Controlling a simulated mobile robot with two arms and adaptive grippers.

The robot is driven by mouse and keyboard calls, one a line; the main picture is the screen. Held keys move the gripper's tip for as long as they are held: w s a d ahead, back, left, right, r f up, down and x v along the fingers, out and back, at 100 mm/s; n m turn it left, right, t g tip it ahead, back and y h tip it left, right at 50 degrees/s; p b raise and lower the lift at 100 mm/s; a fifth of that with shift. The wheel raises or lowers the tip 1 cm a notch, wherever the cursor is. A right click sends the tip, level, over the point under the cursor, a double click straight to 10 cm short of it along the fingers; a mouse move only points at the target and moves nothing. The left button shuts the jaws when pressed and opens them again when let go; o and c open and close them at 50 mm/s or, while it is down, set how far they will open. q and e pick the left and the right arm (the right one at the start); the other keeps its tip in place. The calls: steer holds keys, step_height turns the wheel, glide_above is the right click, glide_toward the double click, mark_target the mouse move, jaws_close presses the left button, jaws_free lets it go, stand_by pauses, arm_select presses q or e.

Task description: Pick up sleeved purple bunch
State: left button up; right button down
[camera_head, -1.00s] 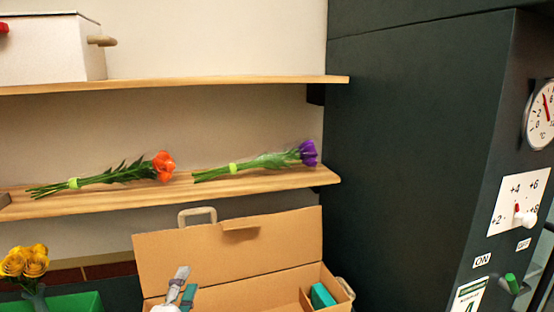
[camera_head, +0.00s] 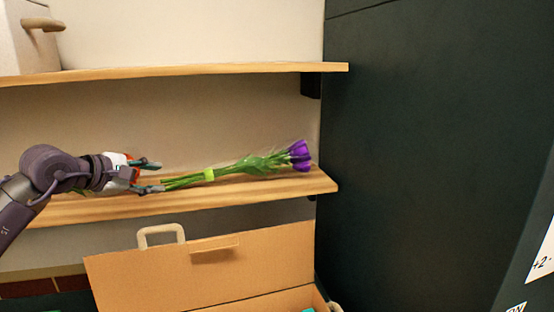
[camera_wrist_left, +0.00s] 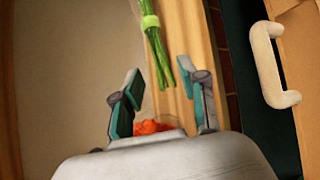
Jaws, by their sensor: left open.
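The sleeved purple bunch (camera_head: 265,163) lies on the lower wooden shelf, purple heads to the right, stems to the left, with a lime-green band around the stems. My left gripper (camera_head: 158,177) is open over the shelf, just left of the stem ends, pointing right. In the left wrist view the green stems (camera_wrist_left: 158,50) and their band lie ahead of my open left gripper (camera_wrist_left: 165,88), with the stem ends near the fingertips. An orange bunch (camera_wrist_left: 153,127) shows behind the fingers; my left arm hides most of it in the head view. My right gripper is not in view.
The lower shelf (camera_head: 240,195) carries the bunches, and an upper shelf (camera_head: 200,69) runs above it. An open cardboard box (camera_head: 170,272) with a pale handle stands below. A tall dark cabinet (camera_head: 430,150) closes off the right side.

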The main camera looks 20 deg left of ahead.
mark_target(190, 177)
arm_select(q)
steer(key=w+p, duration=0.1)
steer(key=p, duration=0.1)
steer(key=w+p, duration=0.1)
steer(key=shift+w+f, duration=0.25)
steer(key=shift+w, duration=0.1)
steer(key=p+x, duration=0.1)
steer(key=x, duration=0.2)
steer(key=shift+d+f, duration=0.1)
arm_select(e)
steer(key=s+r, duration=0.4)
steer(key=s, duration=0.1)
arm_select(q)
steer(key=shift+x, duration=0.95)
steer(key=w+p, duration=0.1)
steer(key=p, duration=0.1)
steer(key=shift+w+d+p, duration=0.15)
steer(key=shift+d+p, duration=0.05)
steer(key=shift+p, duration=0.15)
steer(key=p+x, duration=0.1)
steer(key=x, duration=0.2)
steer(key=shift+w+f, duration=0.1)
steer(key=shift+f, duration=0.2)
steer(key=c, duration=0.6)
jaws_close()
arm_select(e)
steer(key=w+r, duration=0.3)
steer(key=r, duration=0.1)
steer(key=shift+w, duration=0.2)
